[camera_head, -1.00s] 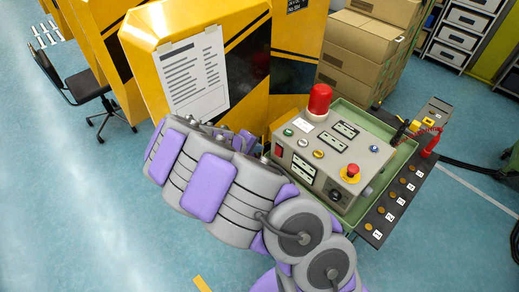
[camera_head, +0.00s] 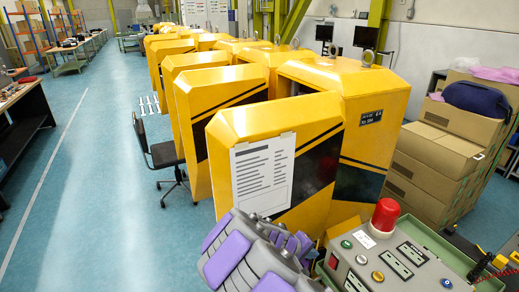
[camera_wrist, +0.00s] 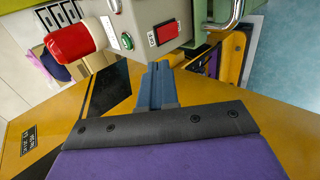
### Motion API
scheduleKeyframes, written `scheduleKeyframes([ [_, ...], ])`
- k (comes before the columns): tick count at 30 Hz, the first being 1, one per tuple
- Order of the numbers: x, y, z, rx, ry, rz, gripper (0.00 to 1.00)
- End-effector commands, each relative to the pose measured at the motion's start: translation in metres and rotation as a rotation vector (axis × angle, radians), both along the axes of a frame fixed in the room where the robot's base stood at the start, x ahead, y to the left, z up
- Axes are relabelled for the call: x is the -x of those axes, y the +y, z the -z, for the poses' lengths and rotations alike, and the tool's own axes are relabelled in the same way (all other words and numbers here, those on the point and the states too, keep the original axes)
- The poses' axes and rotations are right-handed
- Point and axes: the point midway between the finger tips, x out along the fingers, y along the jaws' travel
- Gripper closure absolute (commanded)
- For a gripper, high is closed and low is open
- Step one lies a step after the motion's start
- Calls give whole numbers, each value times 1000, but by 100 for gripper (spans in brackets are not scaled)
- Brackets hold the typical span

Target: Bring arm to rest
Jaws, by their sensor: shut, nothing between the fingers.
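My arm (camera_head: 245,255), grey with purple pads, shows at the bottom middle of the head view, in front of a yellow cabinet. Its gripper end cannot be made out there. In the wrist view my gripper (camera_wrist: 157,85) is shut, its blue-grey fingers together with nothing held. Past the fingertips is the grey control box (camera_wrist: 150,22), with a red lamp (camera_wrist: 75,38), a green button (camera_wrist: 127,41) and a red switch (camera_wrist: 167,33). I cannot tell whether the fingertips touch the box. The box (camera_head: 395,262) also shows at the lower right of the head view.
Yellow cabinets (camera_head: 268,150) stand in a row, the nearest with a paper sheet (camera_head: 263,175). Cardboard boxes (camera_head: 432,165) are stacked at the right. A black chair (camera_head: 165,155) stands left of the cabinets. The blue floor (camera_head: 110,215) at the left is mostly clear.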

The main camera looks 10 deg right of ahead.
Motion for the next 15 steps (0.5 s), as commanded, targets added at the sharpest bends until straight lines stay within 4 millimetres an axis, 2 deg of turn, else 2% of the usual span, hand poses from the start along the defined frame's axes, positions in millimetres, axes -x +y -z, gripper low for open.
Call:
scheduleKeyframes([
  [5,22,-18,-40,-10,-24,96,100],
  [9,63,-37,-82,-48,-35,224,100],
  [15,126,-44,-123,-151,-23,372,100],
])
